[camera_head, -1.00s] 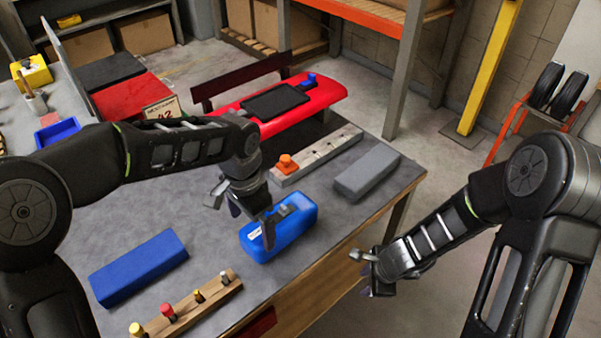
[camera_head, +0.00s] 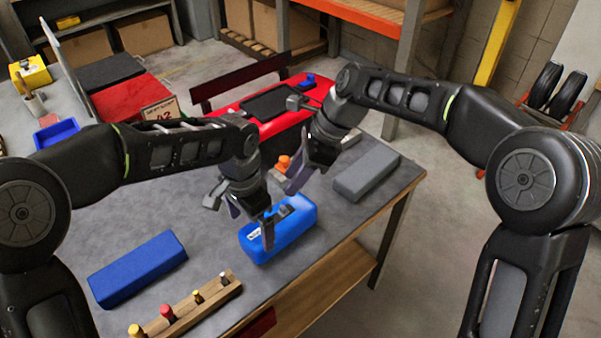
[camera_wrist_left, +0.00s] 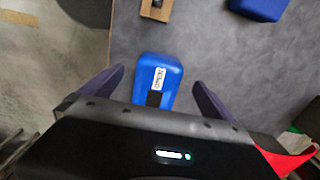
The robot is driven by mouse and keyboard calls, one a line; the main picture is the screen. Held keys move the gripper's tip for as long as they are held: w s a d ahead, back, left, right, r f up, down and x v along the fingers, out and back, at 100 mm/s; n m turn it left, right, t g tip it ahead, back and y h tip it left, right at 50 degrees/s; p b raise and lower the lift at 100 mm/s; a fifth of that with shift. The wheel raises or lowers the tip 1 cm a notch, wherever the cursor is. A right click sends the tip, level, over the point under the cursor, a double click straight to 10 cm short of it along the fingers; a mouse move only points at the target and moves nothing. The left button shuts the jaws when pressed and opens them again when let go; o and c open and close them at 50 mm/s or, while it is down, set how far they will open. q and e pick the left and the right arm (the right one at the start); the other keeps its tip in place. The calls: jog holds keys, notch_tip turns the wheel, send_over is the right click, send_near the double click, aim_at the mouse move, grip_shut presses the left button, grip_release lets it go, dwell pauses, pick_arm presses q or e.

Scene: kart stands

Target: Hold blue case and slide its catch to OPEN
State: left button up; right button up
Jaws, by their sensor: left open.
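The blue case (camera_head: 297,226) lies on the grey bench top near its front edge. A white label with small lettering (camera_wrist_left: 159,78) and a dark catch (camera_wrist_left: 153,98) show on its top in the left wrist view. I cannot tell the catch's exact position. My left gripper (camera_head: 252,222) is open above the case's left end, its fingers on either side of the case (camera_wrist_left: 157,62) in the wrist view and apart from it. My right gripper (camera_head: 309,170) is above the bench behind the case, apparently open and empty, its fingers partly hidden.
A blue block (camera_head: 138,268) and a wooden rack with several coloured pegs (camera_head: 190,310) are at the front left. A grey block (camera_head: 366,174) lies to the right. An orange knob (camera_head: 284,163) and a red kart body (camera_head: 240,107) are behind.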

aim_at(254, 244)
jog(key=shift+w+d+r+h, duration=0.1)
jog(key=shift+d+r+h, duration=0.15)
jog(key=shift+d+h, duration=0.45)
pick_arm(q)
jog(key=shift+f, duration=3.9)
